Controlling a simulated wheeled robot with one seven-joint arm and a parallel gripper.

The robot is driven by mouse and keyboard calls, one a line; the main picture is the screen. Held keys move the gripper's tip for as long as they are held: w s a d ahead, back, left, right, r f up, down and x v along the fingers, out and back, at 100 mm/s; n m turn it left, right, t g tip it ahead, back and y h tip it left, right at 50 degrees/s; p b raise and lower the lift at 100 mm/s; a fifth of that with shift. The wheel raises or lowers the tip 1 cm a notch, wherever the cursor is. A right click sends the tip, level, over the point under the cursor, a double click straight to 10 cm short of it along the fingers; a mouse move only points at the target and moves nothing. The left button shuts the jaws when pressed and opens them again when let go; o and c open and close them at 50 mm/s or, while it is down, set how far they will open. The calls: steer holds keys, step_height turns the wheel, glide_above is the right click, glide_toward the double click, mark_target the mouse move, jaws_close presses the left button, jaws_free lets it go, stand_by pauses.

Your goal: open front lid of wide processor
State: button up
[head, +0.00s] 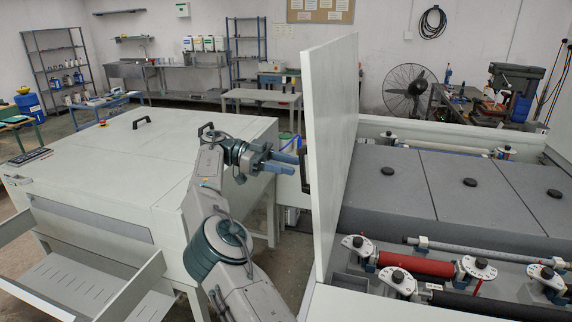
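The wide processor (472,312) is the large machine on the right. A tall pale lid panel (335,150) stands upright, close to vertical, at its left side, and the inside lies uncovered to the right of it. A dark handle (305,168) shows at the panel's left edge. My gripper (290,163) is just left of this panel, with its two blue-grey fingers pointing at it. I cannot tell whether the fingertips touch it, or how wide the gap between the fingers is. Nothing shows held.
Inside the processor are grey covers (470,205) with black knobs and a red roller (415,263). A pale machine (140,165) with two black handles, its top closed, stands left of my arm. A fan (405,88) and benches stand behind.

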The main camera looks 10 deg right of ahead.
steer(key=c, duration=0.9)
steer(key=shift+w+a+r+n, duration=0.15)
steer(key=shift+a+r+n, duration=0.1)
steer(key=shift+r+n, duration=0.4)
jaws_close()
steer(key=s+a+r+n+t+h+b, duration=0.1)
steer(key=a+r+n+t, duration=0.3)
steer(key=r+n, duration=0.45)
steer(key=s+a+r+n+t+h+b, duration=0.1)
steer(key=a+r+n+t+h+b, duration=0.15)
steer(key=r+n+t, duration=0.45)
steer(key=a+r+n+t+b, duration=0.15)
steer(key=a+r+n, duration=0.25)
steer(key=r+n, duration=0.6)
steer(key=d+n+p, duration=0.1)
steer(key=d, duration=1.2)
steer(key=shift+f+t+p, duration=0.15)
steer(key=shift+t+p, duration=0.15)
steer(key=shift+t, duration=0.05)
